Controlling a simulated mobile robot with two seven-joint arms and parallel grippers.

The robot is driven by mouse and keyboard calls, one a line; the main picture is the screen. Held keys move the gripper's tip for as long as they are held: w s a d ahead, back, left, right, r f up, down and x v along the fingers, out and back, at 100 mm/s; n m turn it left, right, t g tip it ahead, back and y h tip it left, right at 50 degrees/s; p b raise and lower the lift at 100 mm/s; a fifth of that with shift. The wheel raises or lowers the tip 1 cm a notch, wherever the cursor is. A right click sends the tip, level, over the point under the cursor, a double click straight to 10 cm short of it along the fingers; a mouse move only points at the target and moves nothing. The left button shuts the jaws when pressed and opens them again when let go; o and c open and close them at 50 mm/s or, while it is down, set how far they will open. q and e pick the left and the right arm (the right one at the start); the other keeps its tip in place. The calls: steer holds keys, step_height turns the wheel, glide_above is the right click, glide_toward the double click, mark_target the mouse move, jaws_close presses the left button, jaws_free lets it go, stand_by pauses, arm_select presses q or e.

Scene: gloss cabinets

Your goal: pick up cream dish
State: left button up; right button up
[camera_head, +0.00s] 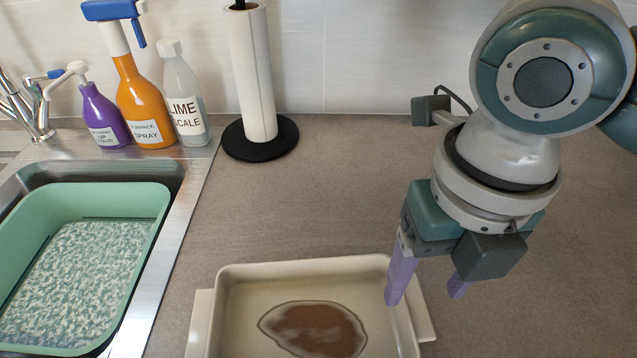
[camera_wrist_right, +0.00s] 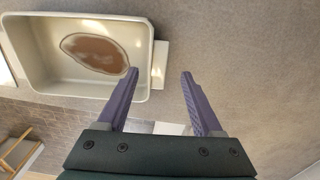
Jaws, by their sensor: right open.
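The cream dish (camera_head: 243,272) is a rectangular baking dish with a side handle at each end and a brown stain on its inside floor. It sits on the counter at the bottom of the head view, its near part cut off by the frame. It also shows at the upper left of the right wrist view (camera_wrist_right: 62,88). My right gripper (camera_head: 424,297) is open and empty, with purple fingers pointing down. It is above the dish's right end, one finger over the dish side and the other to the right of it. I cannot tell any contact. My left gripper is not in view.
A sink (camera_head: 172,222) at the left holds a green tub (camera_head: 146,236). Purple (camera_head: 104,116), orange (camera_head: 140,100) and clear (camera_head: 183,95) bottles stand behind it. A paper towel roll (camera_head: 253,75) stands at the back. The counter (camera_head: 330,190) between is clear.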

mark_target(414, 304)
step_height(414, 304, down, 5)
steer(key=shift+a, duration=0.15)
jaws_close()
stand_by(0.5)
steer(key=shift+r, duration=0.1)
stand_by(0.8)
